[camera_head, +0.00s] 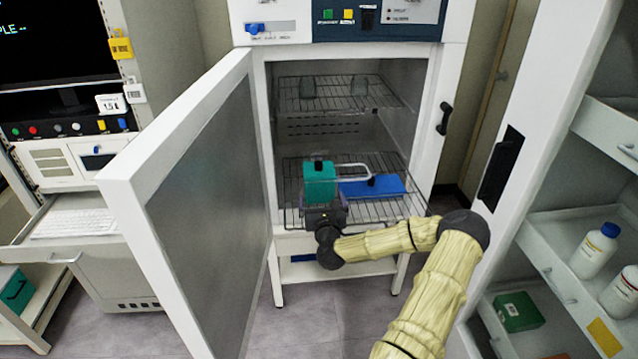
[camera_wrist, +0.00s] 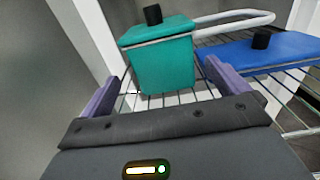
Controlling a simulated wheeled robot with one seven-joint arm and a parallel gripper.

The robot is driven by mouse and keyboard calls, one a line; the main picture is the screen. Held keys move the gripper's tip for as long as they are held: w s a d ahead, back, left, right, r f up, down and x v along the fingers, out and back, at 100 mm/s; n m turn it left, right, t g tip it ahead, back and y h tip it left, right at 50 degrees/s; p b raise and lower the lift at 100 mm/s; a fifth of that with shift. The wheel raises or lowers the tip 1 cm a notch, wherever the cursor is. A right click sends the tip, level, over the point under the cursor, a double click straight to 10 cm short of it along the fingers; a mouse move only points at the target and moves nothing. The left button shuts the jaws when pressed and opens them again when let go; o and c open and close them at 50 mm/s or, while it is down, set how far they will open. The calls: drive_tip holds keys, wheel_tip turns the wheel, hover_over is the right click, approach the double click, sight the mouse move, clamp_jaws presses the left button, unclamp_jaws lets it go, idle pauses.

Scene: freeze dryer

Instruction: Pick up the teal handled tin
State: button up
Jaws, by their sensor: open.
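The teal tin (camera_head: 320,184) stands upright on the lower wire rack (camera_head: 385,212) of the open freeze dryer, with a black knob on top. A pale looped handle (camera_head: 352,167) runs to the right from near its top. My gripper (camera_head: 324,206) is in front of the tin, inside the doorway. In the wrist view the tin (camera_wrist: 162,62) is just beyond and between the two purple fingers of my gripper (camera_wrist: 156,85), which are apart with nothing held. The tin's lower front is partly hidden by my gripper in the head view.
A flat blue container (camera_head: 385,187) with a black knob lies right of the tin on the same rack. The dryer door (camera_head: 195,200) stands open at the left. An upper rack (camera_head: 340,95) holds small dark items. A shelf unit with bottles (camera_head: 594,250) is at the right.

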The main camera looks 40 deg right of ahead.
sight(320, 190)
drive_tip(key=shift+p+x, duration=0.35)
drive_tip(key=shift+x, duration=2.15)
drive_tip(key=shift+p+x, duration=0.8)
drive_tip(key=shift+x, duration=1.85)
drive_tip(key=shift+f, duration=0.15)
drive_tip(key=c, duration=0.9)
wheel_tip(320, 190, up, 10)
drive_tip(key=shift+r+b, duration=0.1)
drive_tip(key=shift+b, duration=0.6)
